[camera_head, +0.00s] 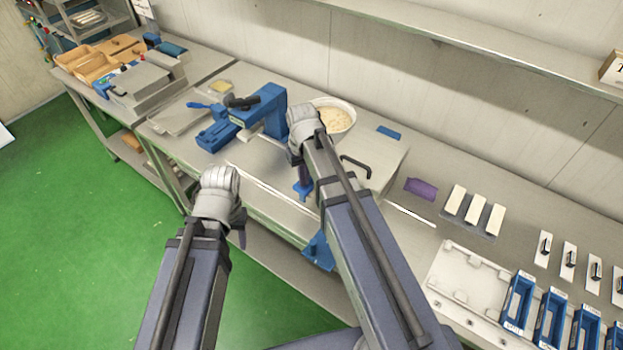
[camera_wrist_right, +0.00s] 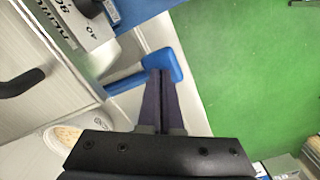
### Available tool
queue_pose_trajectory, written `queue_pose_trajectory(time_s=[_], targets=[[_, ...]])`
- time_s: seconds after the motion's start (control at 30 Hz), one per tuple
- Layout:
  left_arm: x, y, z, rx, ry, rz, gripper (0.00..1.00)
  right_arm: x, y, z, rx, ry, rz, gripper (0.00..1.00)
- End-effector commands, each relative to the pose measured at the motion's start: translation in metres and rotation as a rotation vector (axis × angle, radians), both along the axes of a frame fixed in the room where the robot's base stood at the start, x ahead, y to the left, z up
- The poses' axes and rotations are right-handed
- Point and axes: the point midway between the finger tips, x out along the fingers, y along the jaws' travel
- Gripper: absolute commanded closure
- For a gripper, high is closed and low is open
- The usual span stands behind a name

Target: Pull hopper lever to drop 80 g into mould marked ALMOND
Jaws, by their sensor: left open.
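The hopper appears to be the grey metal box with a black handle (camera_head: 378,158) on the counter. A blue lever (camera_head: 302,190) sticks out at its front-left side; the right wrist view shows its bar and flat end (camera_wrist_right: 178,66). My right gripper (camera_head: 304,173) has its dark fingers close together at the lever, seemingly shut on it near the flat end (camera_wrist_right: 158,74). My left gripper (camera_head: 241,234) is open and empty over the counter's front edge. Several blue moulds (camera_head: 516,302) stand at the lower right; their labels are too small to read.
A bowl of pale mass (camera_head: 335,118) stands behind my right wrist, beside a blue machine (camera_head: 262,112). A purple cloth-like item (camera_head: 421,188) and white bars (camera_head: 475,209) lie right of the hopper. A wall shelf (camera_head: 470,45) runs above. Green floor (camera_head: 80,230) is clear.

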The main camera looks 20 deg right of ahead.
Motion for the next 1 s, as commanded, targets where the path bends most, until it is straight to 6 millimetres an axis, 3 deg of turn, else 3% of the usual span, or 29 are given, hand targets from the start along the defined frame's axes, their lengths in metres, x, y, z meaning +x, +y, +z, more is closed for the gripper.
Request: queue_pose_trajectory(time_s=[0.6,1.0], targets=[[0.0,0.0,-0.032,0.0,-0.001,0.002,0.5,0.0,0.0,-0.032,-0.001,-0.001,0.0,1.0],[0.0,0.0,-0.035,0.0,-0.001,0.002,0.5,0.001,0.0,-0.035,0.0,-0.001,0.0,1.0]])
